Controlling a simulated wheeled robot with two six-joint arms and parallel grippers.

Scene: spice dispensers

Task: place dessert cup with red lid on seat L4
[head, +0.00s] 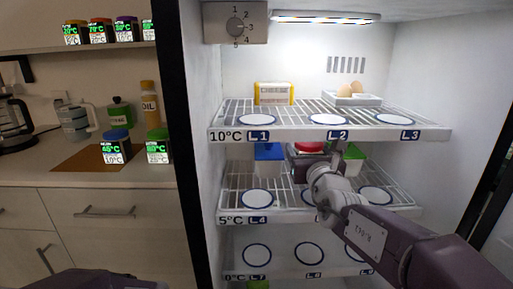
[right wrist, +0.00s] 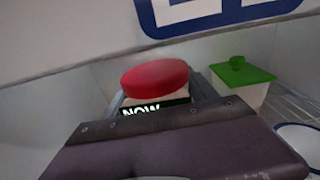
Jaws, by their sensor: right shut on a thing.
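The dessert cup with a red lid (head: 309,147) is in the middle shelf space of the fridge, below the L2 label. In the right wrist view its red lid (right wrist: 155,78) and a dark "NOW" display show between the fingers. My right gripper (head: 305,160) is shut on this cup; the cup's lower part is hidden. Seat L4 (head: 257,198) is an empty ringed disc at the front left of the middle shelf, to the left of the gripper. My left gripper is not in view.
The top shelf (head: 290,134) is close above the cup. My right arm partly covers the middle seat. The fridge's left edge (head: 190,150) borders the opening.

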